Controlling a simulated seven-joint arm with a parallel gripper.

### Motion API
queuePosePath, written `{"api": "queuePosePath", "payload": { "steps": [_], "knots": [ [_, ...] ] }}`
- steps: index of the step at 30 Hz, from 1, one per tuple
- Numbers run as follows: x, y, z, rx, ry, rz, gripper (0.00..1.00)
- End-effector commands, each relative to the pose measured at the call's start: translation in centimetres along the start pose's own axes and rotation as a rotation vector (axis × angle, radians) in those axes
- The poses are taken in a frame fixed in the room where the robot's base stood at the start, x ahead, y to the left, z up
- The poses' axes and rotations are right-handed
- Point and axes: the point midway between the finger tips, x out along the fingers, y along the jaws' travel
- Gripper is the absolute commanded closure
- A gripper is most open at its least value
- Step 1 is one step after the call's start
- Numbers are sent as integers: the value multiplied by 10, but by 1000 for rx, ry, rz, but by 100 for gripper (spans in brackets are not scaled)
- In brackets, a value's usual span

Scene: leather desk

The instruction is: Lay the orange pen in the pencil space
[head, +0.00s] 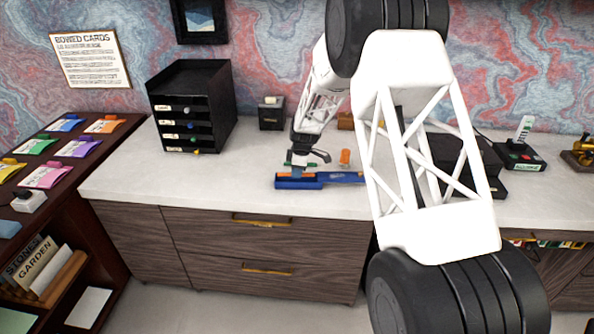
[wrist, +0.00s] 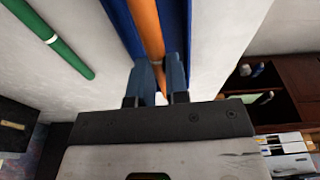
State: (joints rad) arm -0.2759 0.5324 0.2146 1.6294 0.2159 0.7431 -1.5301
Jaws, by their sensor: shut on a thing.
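The orange pen (wrist: 147,28) is between the two fingers of my gripper (wrist: 160,78), which is shut on it. The pen lies lengthwise along the blue tray (wrist: 176,14), with blue showing on both sides of it. I cannot tell whether it rests on the tray floor or is just above it. In the head view my gripper (head: 300,168) is low at the left part of the blue tray (head: 296,184). The orange pen (head: 311,175) shows there in part, the rest hidden by the gripper.
A green pen (wrist: 48,38) lies on the white top beside the tray. A small orange object (head: 345,157) stands behind the tray. A black drawer unit (head: 192,105) is at the back left. The white top (head: 225,176) left of the tray is clear.

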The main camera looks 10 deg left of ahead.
Motion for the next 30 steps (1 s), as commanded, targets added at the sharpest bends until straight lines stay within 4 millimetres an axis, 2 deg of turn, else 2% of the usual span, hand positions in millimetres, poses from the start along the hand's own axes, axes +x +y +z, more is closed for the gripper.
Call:
{"api": "queuePosePath", "payload": {
  "steps": [11,12,18,30],
  "knots": [
    [0,0,0,0,0,0,100],
    [0,0,0,0,0,0,84],
    [0,0,0,0,0,0,55],
    [-4,0,0,0,0,1,55]
  ]
}}
